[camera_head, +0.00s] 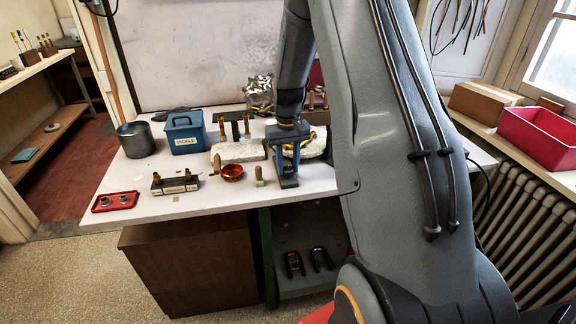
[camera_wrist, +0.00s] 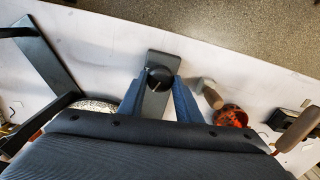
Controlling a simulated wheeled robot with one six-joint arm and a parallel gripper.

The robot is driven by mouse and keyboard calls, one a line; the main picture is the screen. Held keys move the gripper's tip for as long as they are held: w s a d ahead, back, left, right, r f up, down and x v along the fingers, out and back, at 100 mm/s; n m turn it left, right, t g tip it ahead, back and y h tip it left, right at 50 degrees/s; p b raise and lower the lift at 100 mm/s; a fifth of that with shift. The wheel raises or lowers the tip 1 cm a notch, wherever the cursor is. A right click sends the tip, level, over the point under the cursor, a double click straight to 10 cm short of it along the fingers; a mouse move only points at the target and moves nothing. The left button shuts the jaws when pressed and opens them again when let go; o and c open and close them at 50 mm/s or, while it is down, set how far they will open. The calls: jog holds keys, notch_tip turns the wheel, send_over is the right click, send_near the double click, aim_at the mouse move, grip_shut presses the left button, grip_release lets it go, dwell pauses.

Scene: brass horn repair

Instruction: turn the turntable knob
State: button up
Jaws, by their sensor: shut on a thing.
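The turntable knob (camera_wrist: 159,77) is dark and round, with a small pale mark on top. It stands on a grey block (camera_wrist: 163,57) on the white bench, in the upper middle of the wrist view. My gripper (camera_wrist: 160,86) has its two blue fingers on either side of the knob, shut on it. A pale speckled disc (camera_wrist: 97,106), likely the turntable, shows partly behind my gripper in the wrist view.
A wooden-handled tool (camera_wrist: 211,96) and an orange-red bowl (camera_head: 232,171) stand close to my gripper. A blue pickle box (camera_head: 186,134), a metal pot (camera_head: 136,140) and a red tray (camera_head: 115,201) are further left.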

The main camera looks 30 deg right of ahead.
aim_at(288, 168)
jog(key=n, duration=0.4)
dwell(0.6)
jog(key=o, duration=1)
jog(key=shift+o, duration=0.2)
jog(key=shift+r+b, duration=1)
jog(key=shift+r, duration=2.95)
